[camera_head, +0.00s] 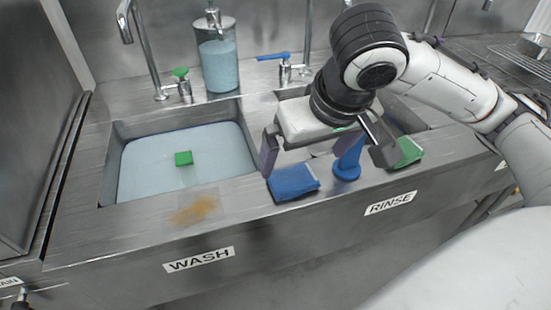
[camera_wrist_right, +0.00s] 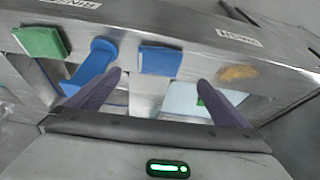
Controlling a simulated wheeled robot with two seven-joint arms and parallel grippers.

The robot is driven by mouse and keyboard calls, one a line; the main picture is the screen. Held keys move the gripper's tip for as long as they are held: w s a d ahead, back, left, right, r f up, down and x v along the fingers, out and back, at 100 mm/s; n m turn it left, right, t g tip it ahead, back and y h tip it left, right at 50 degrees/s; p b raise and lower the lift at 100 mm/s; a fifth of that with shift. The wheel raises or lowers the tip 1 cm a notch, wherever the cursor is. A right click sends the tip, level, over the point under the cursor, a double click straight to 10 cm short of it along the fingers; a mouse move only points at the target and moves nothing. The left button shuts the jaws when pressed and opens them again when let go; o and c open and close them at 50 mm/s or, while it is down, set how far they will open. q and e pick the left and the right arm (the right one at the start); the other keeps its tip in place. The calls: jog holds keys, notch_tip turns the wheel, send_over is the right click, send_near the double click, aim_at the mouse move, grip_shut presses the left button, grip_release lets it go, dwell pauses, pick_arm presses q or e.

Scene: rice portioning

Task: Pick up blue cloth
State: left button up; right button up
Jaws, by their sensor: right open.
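The blue cloth (camera_head: 293,182) lies folded on the front ledge of the sink counter, between the wash and rinse basins. In the right wrist view the blue cloth (camera_wrist_right: 160,61) shows between the two finger directions, beyond the fingertips. My right gripper (camera_head: 326,162) is open and empty above the ledge, with its left finger just above and behind the cloth. Its two dark fingers also show spread apart in the right wrist view (camera_wrist_right: 160,77). The cloth is apart from the fingers as far as I can see. My left gripper is not in view.
A blue upright tool with a round base (camera_head: 347,165) stands right of the cloth, below the gripper. A green cloth (camera_head: 408,151) lies further right. The wash basin (camera_head: 150,160) holds water and a green block (camera_head: 183,158). A brown stain (camera_head: 196,210) marks the ledge at left.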

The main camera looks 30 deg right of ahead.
aim_at(293, 177)
jog(key=shift+w+b+x, duration=0.25)
jog(key=shift+b+x, duration=0.05)
jog(key=shift+x, duration=2)
jog(key=b+x, duration=0.1)
jog(key=x, duration=0.3)
jog(key=shift+s+d+f, duration=0.1)
jog(key=shift+d+f, duration=0.1)
jog(key=shift+f, duration=0.35)
jog(key=shift+w+f, duration=0.1)
jog(key=shift+w, duration=0.15)
jog(key=c, duration=1)
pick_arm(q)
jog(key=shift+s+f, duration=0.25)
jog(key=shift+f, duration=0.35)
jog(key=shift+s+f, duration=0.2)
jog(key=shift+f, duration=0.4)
pick_arm(e)
jog(key=shift+c, duration=0.6)
